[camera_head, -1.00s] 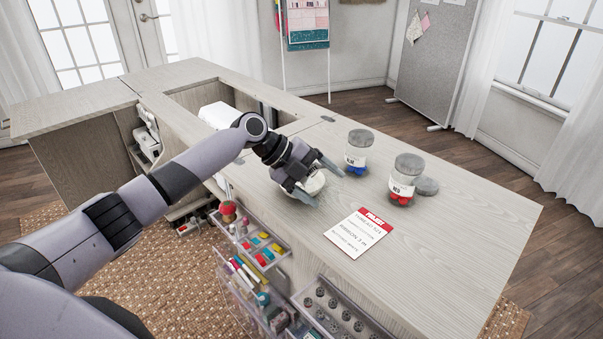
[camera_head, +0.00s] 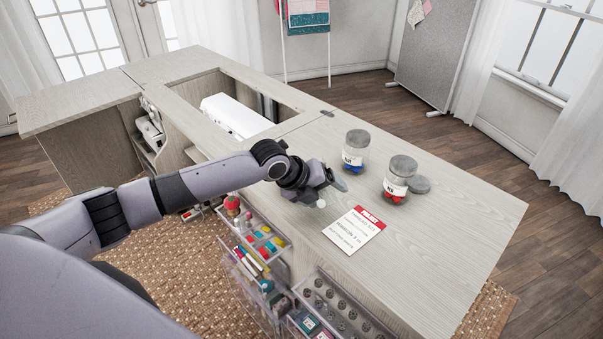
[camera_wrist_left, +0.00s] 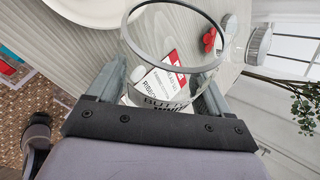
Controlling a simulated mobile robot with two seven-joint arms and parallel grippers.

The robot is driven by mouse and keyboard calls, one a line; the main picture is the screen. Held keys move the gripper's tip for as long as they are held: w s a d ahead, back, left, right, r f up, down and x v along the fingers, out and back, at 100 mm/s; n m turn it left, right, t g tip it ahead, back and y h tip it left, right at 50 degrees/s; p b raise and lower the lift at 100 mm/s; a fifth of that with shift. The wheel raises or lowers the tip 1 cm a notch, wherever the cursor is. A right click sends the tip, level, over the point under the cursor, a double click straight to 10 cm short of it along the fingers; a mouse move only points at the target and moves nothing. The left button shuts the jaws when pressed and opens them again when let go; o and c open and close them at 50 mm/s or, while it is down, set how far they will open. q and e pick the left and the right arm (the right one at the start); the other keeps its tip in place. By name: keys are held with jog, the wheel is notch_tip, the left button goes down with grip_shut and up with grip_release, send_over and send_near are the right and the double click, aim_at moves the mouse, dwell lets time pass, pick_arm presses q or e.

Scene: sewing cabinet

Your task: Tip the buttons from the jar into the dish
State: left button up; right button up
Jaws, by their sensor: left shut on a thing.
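My left gripper (camera_head: 328,182) is shut on a clear glass jar, which shows best in the left wrist view (camera_wrist_left: 171,56). The jar has no lid, and its round rim faces the camera. Its label is partly legible and seems to start with "BUTT". A small white thing (camera_wrist_left: 137,75) shows low in the jar, probably a button. A white dish (camera_wrist_left: 85,14) is cut off at the top left of the wrist view, apart from the jar. In the head view my gripper and arm mostly hide the jar and the dish. My right gripper is out of view.
A lidded jar with blue contents (camera_head: 355,150) and one with red contents (camera_head: 397,178) stand right of my gripper. A loose grey lid (camera_head: 420,184) lies by the red one. A red-and-white card (camera_head: 354,230) lies in front. The right end of the worktop (camera_head: 465,210) is clear.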

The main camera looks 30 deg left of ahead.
aim_at(327, 206)
pick_arm(q)
jog(key=shift+w+a+r+m+t+y+p, duration=0.15)
jog(key=shift+r+m+t+y+p, duration=0.35)
jog(key=shift+r+p, duration=0.55)
jog(key=shift+f+y+p, duration=0.15)
jog(key=shift+y+p, duration=0.15)
jog(key=shift+p, duration=0.1)
jog(key=shift+f+t+y, duration=0.2)
jog(key=shift+t+y, duration=0.2)
jog(key=shift+s+d+f+m+t+y, duration=0.2)
jog(key=shift+f+m+t+y, duration=0.1)
jog(key=shift+f, duration=0.25)
jog(key=shift+s+d+f+m+t+y, duration=0.1)
jog(key=shift+d+f+m+t+y, duration=0.15)
jog(key=shift+f, duration=0.25)
jog(key=shift+d+m+t+y, duration=0.15)
jog(key=shift+m+t+y, duration=0.2)
jog(key=shift+t+y, duration=0.1)
jog(key=shift+s+d+f+m+t+y+b, duration=0.2)
jog(key=shift+f+t+y+b, duration=0.1)
jog(key=shift+f+b, duration=0.25)
jog(key=shift+s+d+f+m+t+y+b, duration=0.1)
jog(key=shift+f+m+t+y+b, duration=0.15)
jog(key=shift+f+b, duration=0.3)
jog(key=shift+d+r+m+t+y, duration=0.15)
jog(key=shift+r+m+t+y, duration=0.3)
jog(key=shift+r+t+y, duration=0.2)
